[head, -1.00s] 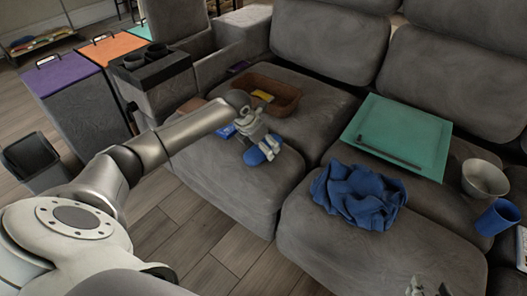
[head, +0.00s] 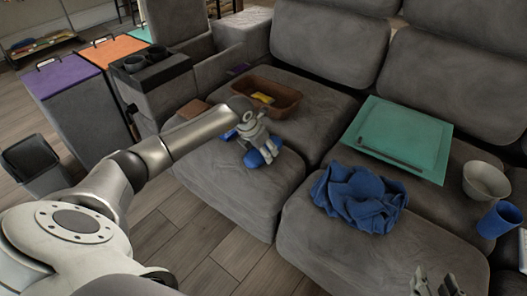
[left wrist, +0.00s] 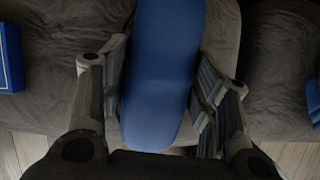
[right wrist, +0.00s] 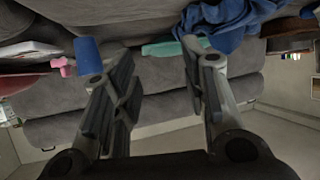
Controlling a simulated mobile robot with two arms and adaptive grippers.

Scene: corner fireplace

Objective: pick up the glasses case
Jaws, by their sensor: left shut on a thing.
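The glasses case (head: 254,159) is blue, long and rounded, at the front left sofa cushion. My left gripper (head: 262,150) is over it with a finger on each side. In the left wrist view the case (left wrist: 165,70) runs lengthwise between the fingers of the left gripper (left wrist: 160,85), which is shut on it. I cannot tell whether the case touches the cushion. My right gripper (head: 435,284) is at the bottom edge of the head view; in the right wrist view it (right wrist: 163,65) is open and empty.
A brown basket (head: 287,107) with a yellow thing is behind the left gripper. A blue box (left wrist: 10,60) lies left of the case. Bare cushion lies in front.

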